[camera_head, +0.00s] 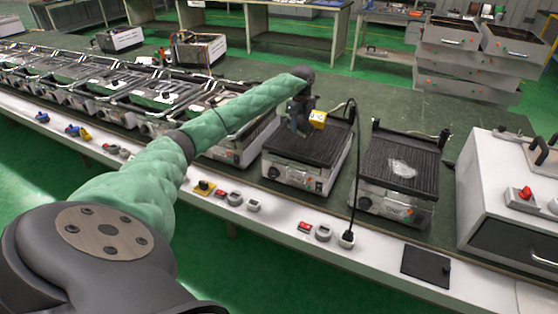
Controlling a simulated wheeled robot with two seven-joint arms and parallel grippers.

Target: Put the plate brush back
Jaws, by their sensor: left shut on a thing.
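My left gripper (303,122) is above the ridged black plate of a grill unit (305,144) near the middle of the table. It is shut on a small yellow block (319,119), which seems to be the plate brush. The fingers and the brush's underside are dark and small, so I cannot tell whether the brush touches the plate. My right gripper is not in view.
A second grill unit (400,165) with a pale patch on its plate stands to the right. A white machine (510,190) stands at the far right. A black cable (355,190) hangs between the units. A flat black pad (427,265) lies on the white front ledge.

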